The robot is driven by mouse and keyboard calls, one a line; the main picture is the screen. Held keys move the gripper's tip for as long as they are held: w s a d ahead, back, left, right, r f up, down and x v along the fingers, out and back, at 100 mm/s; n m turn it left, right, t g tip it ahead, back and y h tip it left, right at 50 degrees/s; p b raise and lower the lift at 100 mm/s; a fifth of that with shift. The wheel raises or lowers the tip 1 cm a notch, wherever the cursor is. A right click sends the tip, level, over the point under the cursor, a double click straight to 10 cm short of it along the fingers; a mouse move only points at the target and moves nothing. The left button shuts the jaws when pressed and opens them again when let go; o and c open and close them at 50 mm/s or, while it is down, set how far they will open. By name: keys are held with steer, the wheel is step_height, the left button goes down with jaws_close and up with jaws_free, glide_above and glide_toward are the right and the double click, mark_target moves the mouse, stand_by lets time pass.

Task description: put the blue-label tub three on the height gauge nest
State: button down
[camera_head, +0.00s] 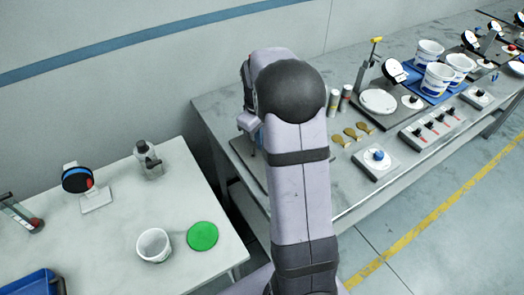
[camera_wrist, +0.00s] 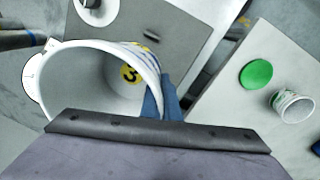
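A white tub with a black 3 on a yellow disc (camera_wrist: 55,85) fills the left of the wrist view, open side toward the camera. Part of a coloured label shows on its outer wall. My gripper (camera_wrist: 158,98) has its blue fingers at the tub's right wall, apparently closed on it. In the head view my arm hides the tub and most of the gripper. A gauge stand with a yellow-topped post (camera_head: 371,62) and a round white plate (camera_head: 378,102) stands on the right bench; I cannot tell for sure if this is the height gauge nest.
Several white tubs stand on a blue mat (camera_head: 452,92) at the far right. Gold pieces (camera_head: 350,133) and a switch box (camera_head: 432,128) lie on the bench. The left table holds a small white tub (camera_head: 153,246), a green disc (camera_head: 202,236) and a dial stand (camera_head: 97,200).

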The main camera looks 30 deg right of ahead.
steer(key=shift+f+p, duration=0.65)
steer(key=shift+f, duration=2.25)
steer(key=shift+f, duration=0.1)
steer(key=c, duration=2)
jaws_free()
steer(key=shift+c, duration=0.2)
step_height(320, 180, up, 12)
steer(key=a+b, duration=0.1)
steer(key=b, duration=0.1)
steer(key=shift+s+b, duration=0.2)
steer(key=shift+b, duration=0.1)
steer(key=shift+a, duration=0.1)
steer(key=s+a+f+m, duration=0.1)
steer(key=s+a+f, duration=0.3)
steer(key=s+a, duration=0.4)
steer(key=s+a+f+m+y, duration=0.1)
steer(key=s+a+f, duration=0.3)
steer(key=s+a, duration=0.4)
steer(key=s+m, duration=0.1)
steer(key=s, duration=0.2)
steer(key=shift+s+a+f+m, duration=0.15)
steer(key=shift+s+a+m, duration=0.15)
steer(key=shift+s+a, duration=0.1)
